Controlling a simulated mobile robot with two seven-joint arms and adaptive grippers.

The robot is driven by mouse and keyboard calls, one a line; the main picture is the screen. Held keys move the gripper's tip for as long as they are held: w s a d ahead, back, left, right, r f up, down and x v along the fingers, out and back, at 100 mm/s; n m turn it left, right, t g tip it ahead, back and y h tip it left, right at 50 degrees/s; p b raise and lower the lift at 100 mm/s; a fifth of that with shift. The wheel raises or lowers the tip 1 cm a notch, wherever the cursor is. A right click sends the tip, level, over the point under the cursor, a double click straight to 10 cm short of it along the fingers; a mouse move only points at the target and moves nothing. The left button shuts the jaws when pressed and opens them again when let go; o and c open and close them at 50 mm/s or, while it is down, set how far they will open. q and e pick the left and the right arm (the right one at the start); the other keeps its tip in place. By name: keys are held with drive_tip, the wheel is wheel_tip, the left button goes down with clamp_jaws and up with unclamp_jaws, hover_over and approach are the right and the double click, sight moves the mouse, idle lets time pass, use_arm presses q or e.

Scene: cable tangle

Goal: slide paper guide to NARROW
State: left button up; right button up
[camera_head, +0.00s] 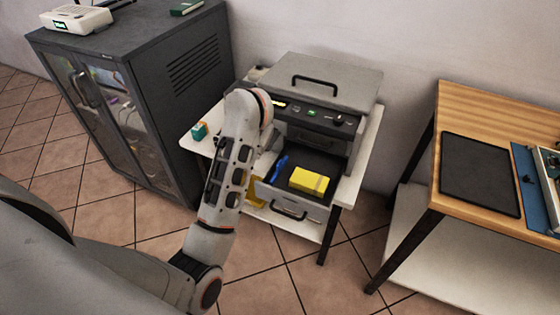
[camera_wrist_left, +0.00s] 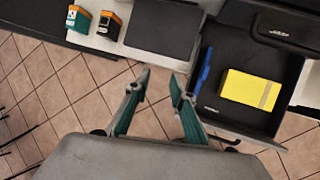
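The printer (camera_head: 330,78) stands on a small white table with its dark paper tray (camera_head: 322,165) pulled out. A blue paper guide (camera_head: 279,167) lies along the tray's left side, and a yellow block (camera_head: 309,180) sits to its right with a gap between. In the left wrist view the blue guide (camera_wrist_left: 204,72) and yellow block (camera_wrist_left: 250,90) also show. My left gripper (camera_wrist_left: 161,76) is open and empty, with floor tiles between its fingers, left of the guide and apart from it. In the head view my arm mostly hides it. My right gripper is not in view.
Small cartridge-like boxes (camera_wrist_left: 77,18) stand on the white table (camera_head: 372,125), left of a dark flat panel (camera_wrist_left: 162,26). A dark cabinet (camera_head: 150,90) stands left; a wooden table (camera_head: 475,110) stands right. Open floor lies in front of the tray.

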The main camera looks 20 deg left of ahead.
sight(280, 162)
use_arm(q)
drive_tip(key=d+f+h, duration=0.1)
drive_tip(key=d, duration=0.1)
drive_tip(key=w+d+h+b, duration=0.1)
drive_tip(key=d, duration=0.1)
drive_tip(key=w+d+f+h+b, duration=0.1)
drive_tip(key=d, duration=0.1)
drive_tip(key=shift+d+f, duration=0.3)
drive_tip(key=shift+d, duration=0.1)
drive_tip(key=b+x, duration=0.1)
drive_tip(key=x, duration=0.2)
drive_tip(key=shift+b, duration=0.35)
drive_tip(key=shift+w+f, duration=0.2)
drive_tip(key=shift+f, duration=0.05)
drive_tip(key=shift+w, duration=0.15)
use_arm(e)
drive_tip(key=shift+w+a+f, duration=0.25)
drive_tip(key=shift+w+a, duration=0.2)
use_arm(q)
clamp_jaws()
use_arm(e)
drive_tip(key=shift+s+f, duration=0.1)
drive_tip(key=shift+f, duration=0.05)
